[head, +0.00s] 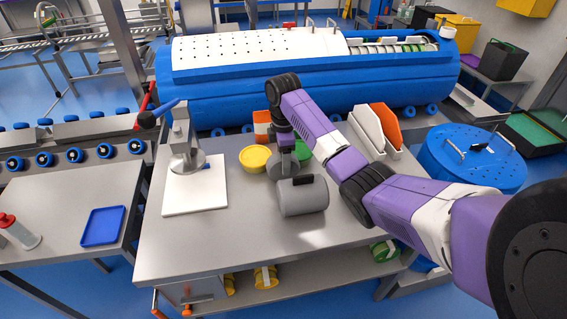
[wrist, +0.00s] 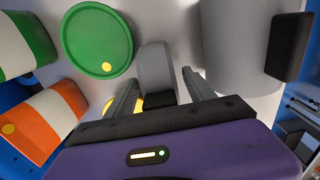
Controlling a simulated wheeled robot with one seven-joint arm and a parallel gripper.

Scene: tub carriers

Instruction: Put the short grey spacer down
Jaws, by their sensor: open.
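The short grey spacer (wrist: 153,65), with a dark part at its near end, shows between my fingers in the wrist view. In the head view the spacer (head: 284,168) is on the steel table (head: 240,240), partly hidden by my wrist and fingers. My gripper (wrist: 160,76) is open, with one finger on each side of the spacer. I cannot tell whether either finger touches it. In the head view my gripper (head: 284,152) points down at the table.
A larger grey cylinder (head: 303,199) with a black handle lies close by, right of my gripper in the wrist view (wrist: 235,45). A green round tub (wrist: 97,40) and a yellow bowl (head: 255,158) are near. A white board (head: 208,199) lies left. The table front is clear.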

